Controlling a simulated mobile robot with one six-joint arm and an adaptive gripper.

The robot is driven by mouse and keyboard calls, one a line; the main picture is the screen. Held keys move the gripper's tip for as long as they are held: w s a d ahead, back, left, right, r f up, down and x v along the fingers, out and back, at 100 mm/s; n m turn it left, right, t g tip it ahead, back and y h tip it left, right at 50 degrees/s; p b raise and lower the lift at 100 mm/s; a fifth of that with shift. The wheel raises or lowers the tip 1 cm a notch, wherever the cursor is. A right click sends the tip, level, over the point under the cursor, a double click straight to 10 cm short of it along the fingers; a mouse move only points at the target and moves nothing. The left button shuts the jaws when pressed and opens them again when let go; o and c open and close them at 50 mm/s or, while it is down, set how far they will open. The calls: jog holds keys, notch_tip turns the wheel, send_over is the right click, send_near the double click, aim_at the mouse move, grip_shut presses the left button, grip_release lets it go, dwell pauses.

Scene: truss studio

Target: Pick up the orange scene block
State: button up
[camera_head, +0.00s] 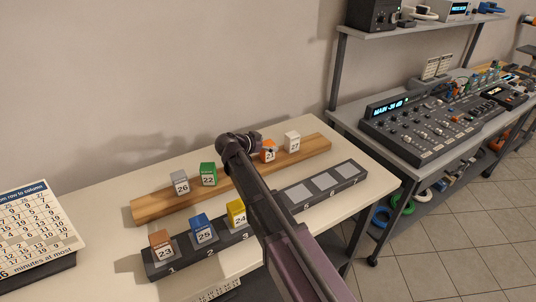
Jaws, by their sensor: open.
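The orange block (264,155) stands on the wooden board (158,208) at the back of the table, between a green block and a white block. Its label is partly covered, so I cannot read its number. The end of my arm reaches over the table from the front. My gripper (268,149) is at the orange block, with a small dark part showing against it. Most of the gripper is hidden by my own arm or too small to make out. The jaws are open; I cannot tell whether they touch the block.
Grey block 26 (179,182), green block 22 (208,174) and a white block (292,142) share the board. In front, a dark numbered rack (265,218) holds brown block 23 (162,243), blue block 25 (203,228) and yellow block 24 (237,213). Slots 6 and 7 are empty.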

jog(key=shift+x, duration=0.95)
jog(key=c, duration=1.3)
